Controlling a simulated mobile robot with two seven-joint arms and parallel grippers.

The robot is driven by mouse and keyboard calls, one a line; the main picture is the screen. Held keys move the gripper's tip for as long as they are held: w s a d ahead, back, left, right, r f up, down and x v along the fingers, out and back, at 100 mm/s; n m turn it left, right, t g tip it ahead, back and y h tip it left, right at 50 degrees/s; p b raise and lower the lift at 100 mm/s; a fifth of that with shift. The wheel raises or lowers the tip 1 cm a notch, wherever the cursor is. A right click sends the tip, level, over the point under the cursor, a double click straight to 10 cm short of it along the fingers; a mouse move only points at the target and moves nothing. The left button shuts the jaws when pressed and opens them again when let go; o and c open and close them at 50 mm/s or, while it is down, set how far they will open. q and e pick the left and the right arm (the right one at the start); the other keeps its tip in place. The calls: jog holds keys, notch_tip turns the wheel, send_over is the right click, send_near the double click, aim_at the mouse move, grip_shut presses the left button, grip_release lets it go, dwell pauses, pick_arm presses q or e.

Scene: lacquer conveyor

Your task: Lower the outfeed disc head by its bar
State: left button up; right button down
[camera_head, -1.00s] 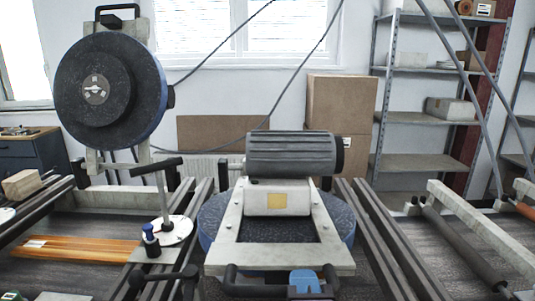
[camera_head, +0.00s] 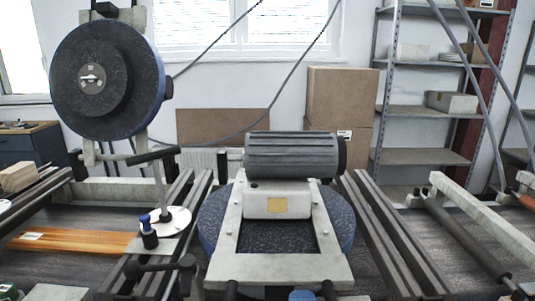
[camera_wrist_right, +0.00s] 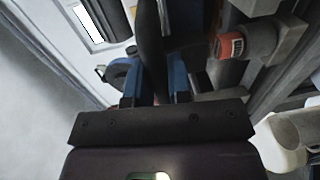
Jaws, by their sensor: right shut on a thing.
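The middle disc head lies flat, its blue-rimmed dark disc (camera_head: 345,215) under a pale frame (camera_head: 280,268) with a ribbed motor (camera_head: 292,155) on top. Its black bar runs along the frame's front, with an end (camera_head: 328,288) at the picture's bottom edge. My right gripper (camera_head: 302,295) shows there only as a blue tip. In the right wrist view, its blue fingers (camera_wrist_right: 157,88) are shut on a dark bar (camera_wrist_right: 150,40). Another disc head (camera_head: 125,80) stands upright at the left. I cannot tell by label which is the outfeed one. My left gripper is out of view.
Dark rails (camera_head: 390,230) flank the middle head. Orange-brown boards (camera_head: 80,243) lie farther left. Shelves (camera_head: 425,110) and cartons (camera_head: 338,110) stand behind.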

jog(key=shift+f, duration=0.8)
jog(key=shift+r, duration=0.1)
